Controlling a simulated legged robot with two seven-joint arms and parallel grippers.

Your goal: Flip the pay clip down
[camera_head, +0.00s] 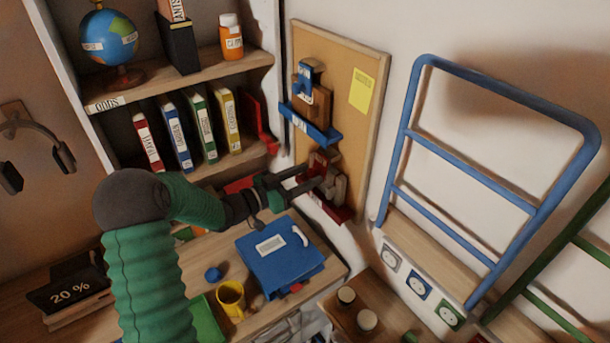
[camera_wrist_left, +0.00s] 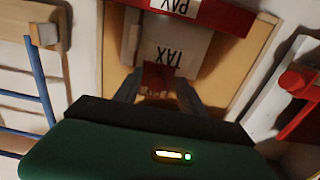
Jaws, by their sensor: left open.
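A red holder (camera_head: 328,204) is on the lower part of the corkboard. In the left wrist view, upside down, the red holder (camera_wrist_left: 215,14) has a PAY label (camera_wrist_left: 176,5). A pale block or folder (camera_wrist_left: 190,45) labelled TAX is at the holder. A small red clip (camera_wrist_left: 158,76) shows between my finger ends. My left gripper (camera_head: 316,178) is open and reaches from the left to the front of this holder. Its fingers lie either side of the red clip; contact cannot be told. In the head view the clip is mostly hidden. My right gripper is out of view.
A blue holder (camera_head: 309,125) with its blue clip (camera_head: 305,80) is above on the corkboard (camera_head: 340,60). A bookshelf (camera_head: 180,75) stands left. Below is a desk with a blue folder (camera_head: 281,262) and yellow mug (camera_head: 231,300). A blue ladder rail (camera_head: 470,170) is right.

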